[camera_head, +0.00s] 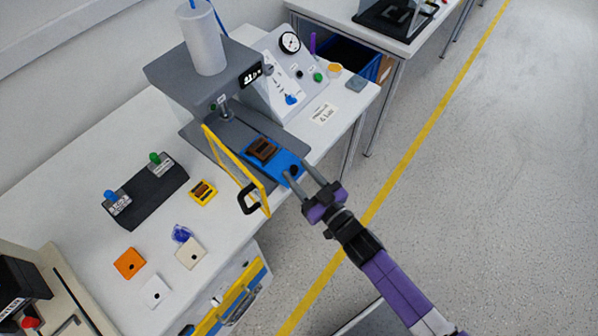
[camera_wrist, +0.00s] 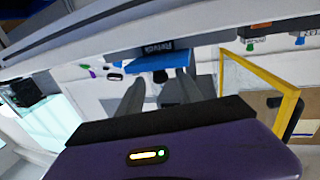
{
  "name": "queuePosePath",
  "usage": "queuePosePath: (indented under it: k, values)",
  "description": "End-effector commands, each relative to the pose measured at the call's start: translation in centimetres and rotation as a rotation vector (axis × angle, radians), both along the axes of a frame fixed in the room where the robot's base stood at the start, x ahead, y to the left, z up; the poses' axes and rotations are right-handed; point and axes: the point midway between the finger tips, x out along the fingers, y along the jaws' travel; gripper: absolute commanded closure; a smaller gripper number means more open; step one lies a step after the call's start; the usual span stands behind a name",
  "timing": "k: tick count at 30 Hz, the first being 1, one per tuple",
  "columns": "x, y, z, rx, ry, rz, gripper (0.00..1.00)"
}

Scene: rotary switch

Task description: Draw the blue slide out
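The blue slide (camera_head: 286,164) lies in the grey press base, its front end sticking out toward me, with a brown part (camera_head: 262,149) on top. A dark round knob (camera_head: 294,170) sits at its front end. My gripper (camera_head: 296,171) is open, its two fingertips at either side of the knob with visible gaps. In the wrist view the blue slide (camera_wrist: 160,62) shows its front face straight ahead between the fingers; a dark knob shows between them. Whether a finger touches the knob I cannot tell.
A yellow guard frame (camera_head: 236,167) with a black handle stands swung out left of the slide, close to my gripper; it also shows at right in the wrist view (camera_wrist: 262,75). A gauge panel (camera_head: 290,75) stands behind. Open floor lies at right.

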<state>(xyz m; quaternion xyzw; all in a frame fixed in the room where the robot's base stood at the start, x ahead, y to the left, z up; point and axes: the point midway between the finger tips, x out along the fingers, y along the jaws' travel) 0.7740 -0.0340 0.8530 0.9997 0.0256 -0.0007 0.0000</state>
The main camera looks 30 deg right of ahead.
Motion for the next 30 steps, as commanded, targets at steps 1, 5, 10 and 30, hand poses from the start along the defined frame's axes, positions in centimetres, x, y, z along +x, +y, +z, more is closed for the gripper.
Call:
queuePosePath:
  k: [1, 5, 10, 30]
  values:
    - [0.0, 0.0, 0.0, 0.0, 0.0, 0.0, 0.57]
    - [-0.2, 0.0, 0.0, 0.0, 0.0, 0.0, 0.57]
    - [-2.3, -0.1, -0.2, -0.002, 0.001, 0.001, 0.57]
    - [-7.9, -0.4, 0.0, 0.0, -0.001, 0.0, 0.57]
